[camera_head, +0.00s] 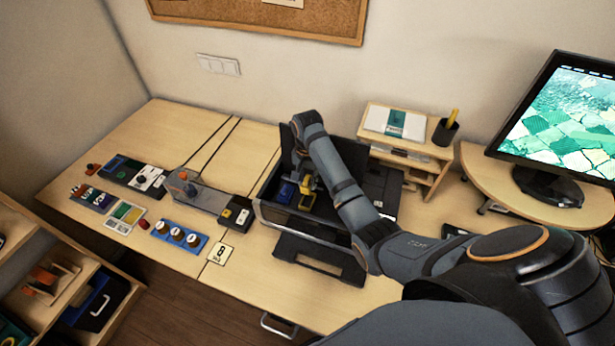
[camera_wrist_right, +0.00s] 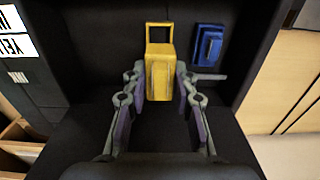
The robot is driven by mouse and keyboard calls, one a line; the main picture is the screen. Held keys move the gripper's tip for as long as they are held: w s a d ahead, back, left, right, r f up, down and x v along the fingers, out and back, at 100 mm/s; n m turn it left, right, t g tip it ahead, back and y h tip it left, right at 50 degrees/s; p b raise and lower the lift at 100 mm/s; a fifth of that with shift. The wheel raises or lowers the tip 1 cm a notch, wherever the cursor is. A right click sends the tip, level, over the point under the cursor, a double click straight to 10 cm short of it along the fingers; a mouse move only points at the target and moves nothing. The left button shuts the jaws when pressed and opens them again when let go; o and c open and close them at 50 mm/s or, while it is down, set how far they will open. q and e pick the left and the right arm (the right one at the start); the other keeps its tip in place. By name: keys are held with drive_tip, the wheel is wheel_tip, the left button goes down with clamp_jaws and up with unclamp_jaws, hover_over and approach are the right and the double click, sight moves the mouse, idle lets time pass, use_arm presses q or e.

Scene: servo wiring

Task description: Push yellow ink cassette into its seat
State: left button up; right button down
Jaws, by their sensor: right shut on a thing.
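The yellow ink cassette (camera_wrist_right: 159,78) is in the middle of the right wrist view, upright, with a loop handle at its far end. My right gripper (camera_wrist_right: 158,85) is shut on it, one finger against each side. The cassette also shows in the head view (camera_head: 308,198), inside the open black printer (camera_head: 306,222). A blue cassette (camera_wrist_right: 207,46) sits to its right in the wrist view, and it shows in the head view (camera_head: 287,192). I cannot tell how deep the yellow cassette sits; the seat under it is hidden. My left gripper is out of view.
The printer's raised lid and side walls close in around the gripper. A wooden shelf (camera_head: 437,172) with a pen cup stands to the right. Blue tray (camera_head: 180,236), cards and small devices lie on the table at left.

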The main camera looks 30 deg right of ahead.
sight(308, 188)
wheel_tip(308, 188, down, 4)
drive_tip(key=shift+s+r+b, duration=0.15)
drive_tip(key=shift+r+b, duration=0.05)
drive_tip(key=shift+b, duration=0.3)
drive_tip(key=shift+f, duration=0.85)
drive_tip(key=shift+r, duration=0.1)
drive_tip(key=shift+p, duration=0.35)
drive_tip(key=shift+p, duration=0.55)
idle(0.4)
